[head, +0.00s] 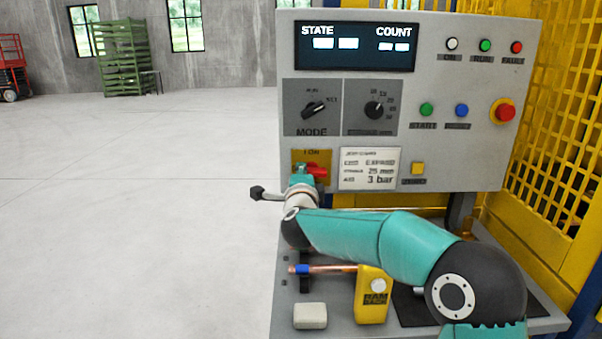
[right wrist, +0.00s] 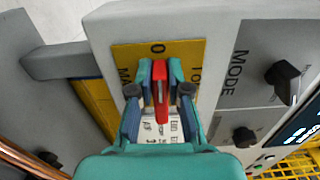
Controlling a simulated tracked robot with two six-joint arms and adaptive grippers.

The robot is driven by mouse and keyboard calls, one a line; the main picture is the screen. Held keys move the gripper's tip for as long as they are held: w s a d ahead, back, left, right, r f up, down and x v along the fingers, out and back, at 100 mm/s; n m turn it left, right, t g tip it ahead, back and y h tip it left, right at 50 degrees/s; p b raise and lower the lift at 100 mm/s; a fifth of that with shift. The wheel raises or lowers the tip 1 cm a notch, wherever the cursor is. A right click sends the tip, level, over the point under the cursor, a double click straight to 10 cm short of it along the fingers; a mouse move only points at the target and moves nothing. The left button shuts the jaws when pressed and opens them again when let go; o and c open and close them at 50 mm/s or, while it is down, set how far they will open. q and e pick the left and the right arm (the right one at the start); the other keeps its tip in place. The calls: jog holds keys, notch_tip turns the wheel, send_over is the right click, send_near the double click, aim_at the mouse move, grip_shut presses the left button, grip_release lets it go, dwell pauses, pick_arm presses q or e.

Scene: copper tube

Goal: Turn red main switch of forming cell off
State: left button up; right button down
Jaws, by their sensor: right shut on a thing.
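The red main switch handle (head: 317,170) sits on a yellow plate (head: 324,156) marked "I ON" at the lower left of the grey control panel (head: 450,120). My right gripper (head: 303,172) is at this switch and hides part of it. In the right wrist view, the two fingers (right wrist: 160,78) are shut on the red handle (right wrist: 160,95), one on each side. There the handle lies in line with the "0" mark on the plate (right wrist: 190,48), with "I ON" off to the right side. My left gripper is not in view.
The MODE knob (head: 314,109) and a second knob (head: 375,110) sit above the switch. A red emergency button (head: 504,112) is at the right. Below lie a copper tube (head: 335,268), a yellow block (head: 373,304) and a pale block (head: 310,316).

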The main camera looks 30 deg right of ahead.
jog(key=shift+a+f+n, duration=0.25)
jog(key=shift+f+n, duration=0.05)
jog(key=shift+f, duration=0.1)
jog(key=c, duration=1.1)
grip_release()
jog(key=shift+w, duration=0.15)
jog(key=shift+r, duration=0.1)
jog(key=shift+d+r, duration=0.1)
jog(key=shift+s, duration=0.25)
jog(key=v, duration=1.1)
jog(key=shift+s+a, duration=0.2)
jog(key=shift+s, duration=0.05)
